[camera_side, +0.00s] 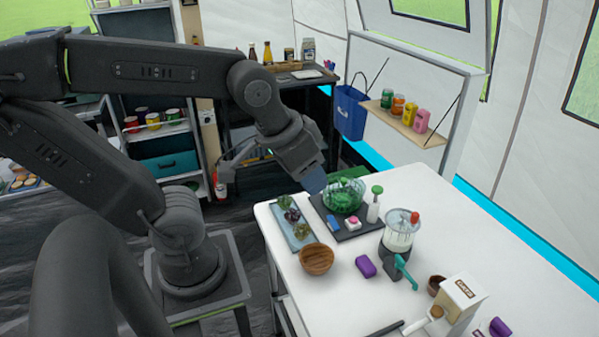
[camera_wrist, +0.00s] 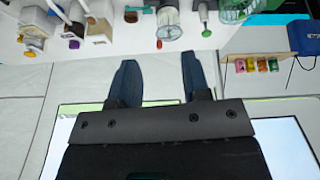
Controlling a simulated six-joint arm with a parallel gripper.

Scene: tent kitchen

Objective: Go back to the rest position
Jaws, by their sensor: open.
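My gripper (camera_side: 314,178) hangs in the air above the back left part of the white table in the side view, close to a clear bowl of green pieces (camera_side: 343,196). I cannot tell its exact height above the table. In the wrist view its two blue fingers (camera_wrist: 158,80) stand apart with nothing between them, so it is open and empty. My arm reaches across from the left in the side view, its links bent high.
The white table (camera_side: 425,190) holds a dark tray (camera_side: 347,233), a wooden bowl (camera_side: 316,259), a blender-like jar (camera_side: 399,236), a purple block (camera_side: 365,266) and a carton (camera_side: 459,297). A wall shelf (camera_side: 405,126) bears several cans behind. The table's right back part is clear.

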